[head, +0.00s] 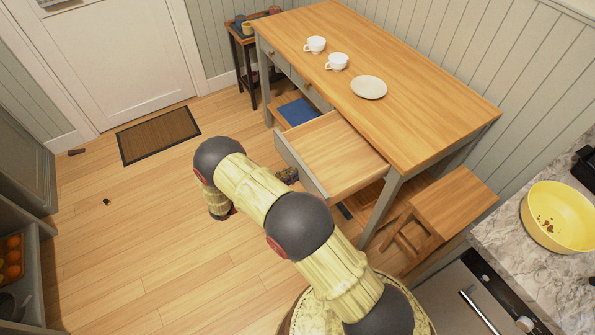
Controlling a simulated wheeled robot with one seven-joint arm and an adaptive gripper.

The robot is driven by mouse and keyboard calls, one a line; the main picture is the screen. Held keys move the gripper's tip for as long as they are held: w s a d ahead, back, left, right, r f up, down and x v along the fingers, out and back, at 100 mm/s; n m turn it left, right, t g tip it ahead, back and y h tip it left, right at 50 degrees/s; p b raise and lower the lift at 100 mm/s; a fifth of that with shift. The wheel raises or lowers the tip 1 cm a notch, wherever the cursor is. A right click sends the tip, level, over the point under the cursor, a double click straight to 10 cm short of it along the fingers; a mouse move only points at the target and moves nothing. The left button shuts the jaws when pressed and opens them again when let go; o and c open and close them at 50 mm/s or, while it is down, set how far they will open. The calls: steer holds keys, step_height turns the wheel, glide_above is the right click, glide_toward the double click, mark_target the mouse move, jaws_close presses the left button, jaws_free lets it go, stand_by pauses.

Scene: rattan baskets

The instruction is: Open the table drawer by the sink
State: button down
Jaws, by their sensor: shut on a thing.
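The wooden table (430,115) stands against the back wall. Its near drawer (335,155) is pulled well out, and its bare, empty wooden bottom shows. My arm bends over in front of the drawer. A small dark, patterned part at the drawer's front looks like my gripper (288,175), mostly hidden behind my arm. It is shut at the drawer front, where the handle would be. The handle and the fingertips are hidden.
Two white cups (337,61) and a plate (369,87) stand on the table. A stool (452,205) stands right of the drawer. A counter (505,235) with a yellow bowl (558,216) is at the right. The floor around the doormat (158,135) is mostly clear.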

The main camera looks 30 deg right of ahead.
steer(key=shift+a, duration=0.25)
steer(key=c, duration=1.7)
jaws_free()
steer(key=shift+a, duration=0.1)
steer(key=a, duration=0.7)
steer(key=s+a, duration=0.1)
steer(key=a, duration=0.3)
steer(key=shift+a, duration=0.35)
